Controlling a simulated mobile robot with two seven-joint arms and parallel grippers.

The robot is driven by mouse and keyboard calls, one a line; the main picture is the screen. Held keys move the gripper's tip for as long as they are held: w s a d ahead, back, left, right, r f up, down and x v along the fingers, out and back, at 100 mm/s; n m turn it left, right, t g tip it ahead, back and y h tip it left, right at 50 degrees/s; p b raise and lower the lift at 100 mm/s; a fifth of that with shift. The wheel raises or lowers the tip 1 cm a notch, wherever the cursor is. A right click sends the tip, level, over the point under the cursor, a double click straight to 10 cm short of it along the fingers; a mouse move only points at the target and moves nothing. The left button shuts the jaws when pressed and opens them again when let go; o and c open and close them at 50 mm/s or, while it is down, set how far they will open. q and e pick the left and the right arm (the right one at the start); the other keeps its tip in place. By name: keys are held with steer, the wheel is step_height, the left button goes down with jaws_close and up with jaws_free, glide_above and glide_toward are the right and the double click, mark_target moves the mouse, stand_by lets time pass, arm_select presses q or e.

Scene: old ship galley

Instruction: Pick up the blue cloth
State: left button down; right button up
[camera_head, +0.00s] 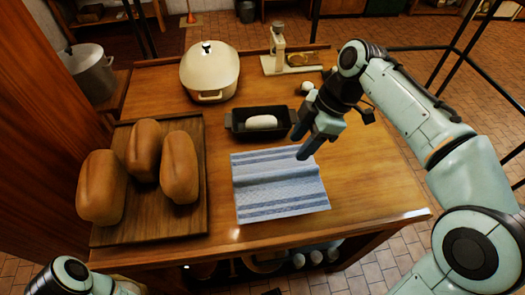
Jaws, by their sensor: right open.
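The blue cloth (278,184) is light blue with darker blue stripes. It lies spread on the wooden table in front of the dark loaf pan, with some folds across its middle. My right gripper (302,149) is open, above the cloth's upper right corner and pointing down. Its fingers look apart and empty. I cannot tell exactly how high it is above the cloth. My left arm shows only in part at the bottom left edge, and its gripper is not in view.
A dark loaf pan (236,127) holding white dough (261,122) sits behind the cloth. A wooden board (196,224) with three bread loaves (180,167) lies left. A cream lidded pot (209,73) and a scale (291,65) stand at the back. The table's right front (375,190) is clear.

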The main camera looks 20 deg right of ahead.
steer(key=b, duration=0.1)
glide_above(274, 174)
steer(key=s+d, duration=0.1)
steer(key=d, duration=0.2)
steer(key=f, duration=0.6)
steer(key=shift+s+f, duration=0.2)
steer(key=shift+w+b+x, duration=0.2)
steer(key=shift+x, duration=1.4)
steer(key=shift+w+b+x, duration=0.15)
steer(key=shift+w+x, duration=0.1)
steer(key=shift+x, duration=1.35)
steer(key=shift+a+r, duration=0.1)
steer(key=shift+r, duration=0.05)
jaws_close()
